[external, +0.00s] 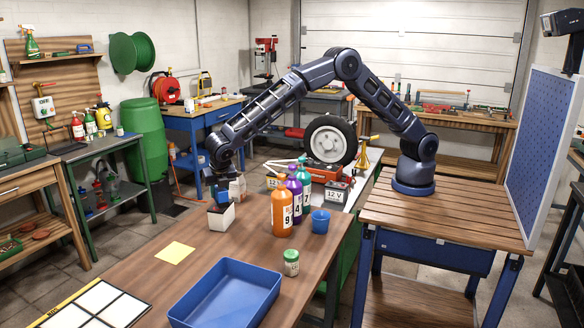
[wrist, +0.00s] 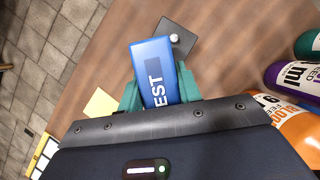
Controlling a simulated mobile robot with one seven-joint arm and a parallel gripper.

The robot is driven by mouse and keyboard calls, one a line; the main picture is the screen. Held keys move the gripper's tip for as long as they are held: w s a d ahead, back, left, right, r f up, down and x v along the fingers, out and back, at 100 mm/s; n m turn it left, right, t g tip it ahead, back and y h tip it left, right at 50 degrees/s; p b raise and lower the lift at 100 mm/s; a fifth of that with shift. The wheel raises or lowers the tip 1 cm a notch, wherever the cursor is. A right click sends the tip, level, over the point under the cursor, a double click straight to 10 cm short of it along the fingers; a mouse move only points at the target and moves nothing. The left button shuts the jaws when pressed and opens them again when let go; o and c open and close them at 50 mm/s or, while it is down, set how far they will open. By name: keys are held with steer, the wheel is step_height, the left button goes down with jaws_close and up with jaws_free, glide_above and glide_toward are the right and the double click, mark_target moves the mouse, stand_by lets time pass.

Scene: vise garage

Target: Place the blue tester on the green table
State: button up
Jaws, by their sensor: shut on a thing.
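The blue tester (wrist: 154,72), a blue block with "TEST" lettering, is between the teal fingers of my gripper (wrist: 158,95) in the wrist view. My gripper (external: 221,184) is shut on it. In the external view the gripper points down above the left rear part of the wooden table, and the tester is small and partly hidden. A small box with a dark top and pale sides (external: 221,219) stands on the table just below; its dark top (wrist: 178,40) shows beyond the tester. I cannot tell whether they touch. A green-framed bench (external: 104,143) stands at the left, likely the green table.
Orange (external: 282,211), purple and teal bottles stand right of my gripper, with a blue cup (external: 320,221). A blue tray (external: 225,294), green-lidded jar (external: 291,262), yellow note (external: 175,253) and white grid (external: 95,305) are nearer. Bare wood lies between.

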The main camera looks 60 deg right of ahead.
steer(key=w+d+m+g, duration=0.1)
steer(key=w+d+m, duration=0.1)
steer(key=d, duration=0.4)
steer(key=w+d+r+m+h, duration=0.1)
steer(key=w+d+m, duration=0.2)
steer(key=w+d, duration=0.2)
steer(key=w+d+m+g, duration=0.1)
steer(key=w+d+m, duration=0.2)
steer(key=d, duration=0.5)
steer(key=shift+w+d+r+g+h, duration=0.1)
steer(key=shift+w+r+g+h, duration=0.1)
steer(key=shift+g+h, duration=0.1)
steer(key=w+d+m+g, duration=0.3)
steer(key=d+m, duration=0.4)
steer(key=d, duration=0.9)
steer(key=s+d+f+m+g+y, duration=0.15)
steer(key=s+d+m, duration=0.25)
steer(key=d, duration=0.4)
steer(key=s+d+f+m+y, duration=0.1)
steer(key=s+d+f+m, duration=0.1)
steer(key=s+d+m, duration=0.45)
steer(key=s+d+f+m+g+y, duration=0.1)
steer(key=d+f+m+y, duration=0.15)
steer(key=d, duration=0.75)
steer(key=w+d+f, duration=0.3)
steer(key=d+f, duration=0.4)
steer(key=d, duration=0.3)
steer(key=shift+h, duration=0.3)
steer(key=shift+w+f, duration=0.15)
steer(key=shift+f, duration=3.35)
